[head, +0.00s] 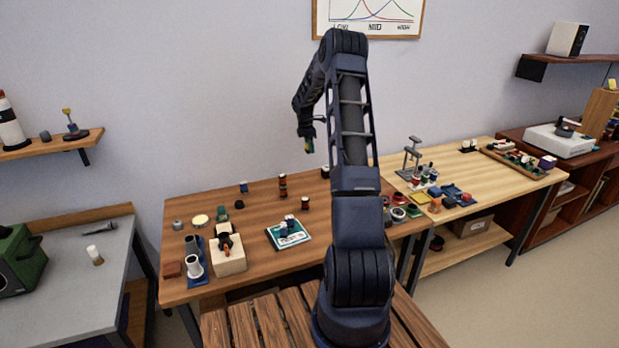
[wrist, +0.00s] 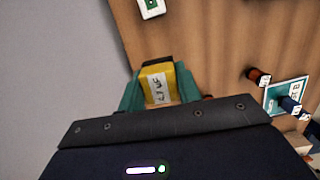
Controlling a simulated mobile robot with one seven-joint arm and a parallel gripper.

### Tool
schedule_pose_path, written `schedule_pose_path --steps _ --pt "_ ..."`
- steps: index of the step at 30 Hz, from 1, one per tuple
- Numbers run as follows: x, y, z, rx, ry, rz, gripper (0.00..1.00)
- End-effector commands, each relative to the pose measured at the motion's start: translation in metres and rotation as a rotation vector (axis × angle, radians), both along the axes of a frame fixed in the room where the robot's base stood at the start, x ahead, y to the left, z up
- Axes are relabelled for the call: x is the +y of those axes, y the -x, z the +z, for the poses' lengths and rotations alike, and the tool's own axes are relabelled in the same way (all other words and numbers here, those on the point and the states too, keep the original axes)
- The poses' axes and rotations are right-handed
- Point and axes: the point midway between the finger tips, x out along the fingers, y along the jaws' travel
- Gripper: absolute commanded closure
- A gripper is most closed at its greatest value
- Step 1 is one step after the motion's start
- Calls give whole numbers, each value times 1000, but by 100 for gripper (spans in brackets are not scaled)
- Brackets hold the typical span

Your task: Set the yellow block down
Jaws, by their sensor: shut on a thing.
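My gripper (wrist: 158,92) is shut on the yellow block (wrist: 157,85), which has a white label with dark marks on it. In the wrist view the block sits between two green fingers, with the brown table beyond it. In the head view my gripper (head: 308,143) is raised above the back of the brown table (head: 255,205), in front of the wall. The block is too small and dark to make out clearly in the head view.
A green-and-white board (head: 288,233) lies on the table, with small parts on it. A wooden box (head: 228,257) stands at the front left. Red-and-black cylinders (head: 283,187) stand near the back. Bare wood lies between these things. A lighter bench (head: 480,165) adjoins on the right.

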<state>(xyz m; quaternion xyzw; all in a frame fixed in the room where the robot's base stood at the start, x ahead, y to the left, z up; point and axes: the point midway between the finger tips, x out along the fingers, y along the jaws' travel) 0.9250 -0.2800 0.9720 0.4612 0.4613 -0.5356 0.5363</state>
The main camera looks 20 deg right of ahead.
Motion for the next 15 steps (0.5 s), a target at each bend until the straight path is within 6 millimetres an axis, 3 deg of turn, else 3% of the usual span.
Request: schedule_pose_path --steps 9,15 --pt "0 1 -70 2 -1 0 88" --pt "1 1 -103 1 0 0 88"
